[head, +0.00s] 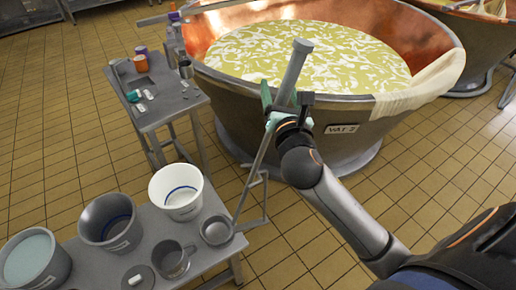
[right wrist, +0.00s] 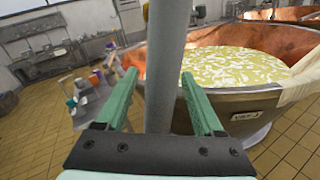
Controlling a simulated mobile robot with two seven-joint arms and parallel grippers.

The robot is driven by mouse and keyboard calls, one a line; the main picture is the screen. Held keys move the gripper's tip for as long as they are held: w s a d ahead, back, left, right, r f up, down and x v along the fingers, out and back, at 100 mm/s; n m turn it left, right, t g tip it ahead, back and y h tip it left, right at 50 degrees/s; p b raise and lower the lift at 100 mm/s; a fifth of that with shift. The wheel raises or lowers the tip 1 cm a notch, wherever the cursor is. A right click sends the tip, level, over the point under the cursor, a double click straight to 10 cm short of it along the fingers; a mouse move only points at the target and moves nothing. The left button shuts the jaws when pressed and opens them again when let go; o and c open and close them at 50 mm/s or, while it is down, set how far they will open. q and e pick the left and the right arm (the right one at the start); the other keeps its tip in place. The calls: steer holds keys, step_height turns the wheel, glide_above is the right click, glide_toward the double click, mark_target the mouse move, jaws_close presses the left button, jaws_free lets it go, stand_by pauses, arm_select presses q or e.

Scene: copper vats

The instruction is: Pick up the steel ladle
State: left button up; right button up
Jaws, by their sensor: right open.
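The steel ladle (head: 260,158) leans upright at a tilt, its bowl (head: 216,230) low at the right end of the near bench and its thick grey grip end (head: 292,73) highest. My right gripper (head: 284,100) is open at the upper handle. In the right wrist view the handle (right wrist: 165,60) runs between the two green fingers of the right gripper (right wrist: 158,76), with a gap visible on each side. My left gripper is not in view.
The near bench (head: 146,212) holds a white bucket (head: 176,200), grey buckets (head: 107,228) and a grey jug (head: 172,262). A thin metal bracket (head: 264,200) juts from its right end. A copper vat (head: 345,120) stands behind the handle; a small table (head: 165,108) is left.

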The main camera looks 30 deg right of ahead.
jaws_close()
stand_by(0.5)
stand_by(0.8)
